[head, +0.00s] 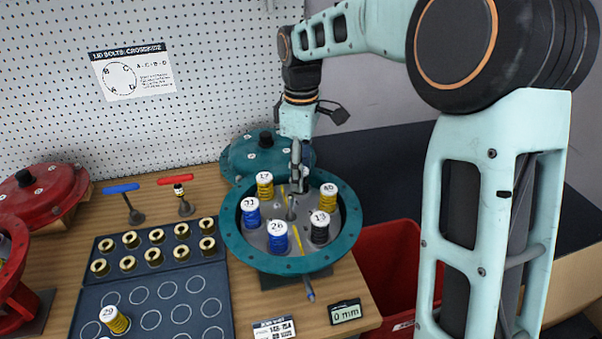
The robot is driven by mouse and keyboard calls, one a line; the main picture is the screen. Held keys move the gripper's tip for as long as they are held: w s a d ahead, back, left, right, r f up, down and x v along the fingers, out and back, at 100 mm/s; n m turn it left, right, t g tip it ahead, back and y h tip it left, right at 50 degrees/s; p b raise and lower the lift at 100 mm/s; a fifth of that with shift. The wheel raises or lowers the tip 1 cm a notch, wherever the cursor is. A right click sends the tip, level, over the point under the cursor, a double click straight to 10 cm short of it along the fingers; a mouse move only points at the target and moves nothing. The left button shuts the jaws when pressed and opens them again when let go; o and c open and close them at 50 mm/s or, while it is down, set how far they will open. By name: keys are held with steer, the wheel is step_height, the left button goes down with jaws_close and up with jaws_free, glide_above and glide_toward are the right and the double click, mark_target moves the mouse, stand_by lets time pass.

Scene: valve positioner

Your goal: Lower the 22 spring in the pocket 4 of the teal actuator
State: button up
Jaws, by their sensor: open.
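The teal actuator (232,243) is an open round housing on the bench. Several capped springs stand upright in it: a yellow one (265,187) at the back left, a blue one (251,215) at the left, another blue one (277,240) at the front, a black one (319,230) at the right and a yellow one (327,197) at the back right. Cap numbers are small; I cannot clearly read a 22, nor see pocket numbers. My gripper (297,187) is open, pointing down over the actuator's back middle, near the central stem. Its fingertips are partly unclear and hold no visible spring.
A teal lid (262,152) sits behind the actuator. A dark tray (186,286) at the left has brass rings and one yellow spring (115,319). Red and blue T-handles, red housings at far left, a 0 mm readout (345,312) and a red bin (385,262) surround it.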

step_height(320, 180, up, 11)
stand_by(0.3)
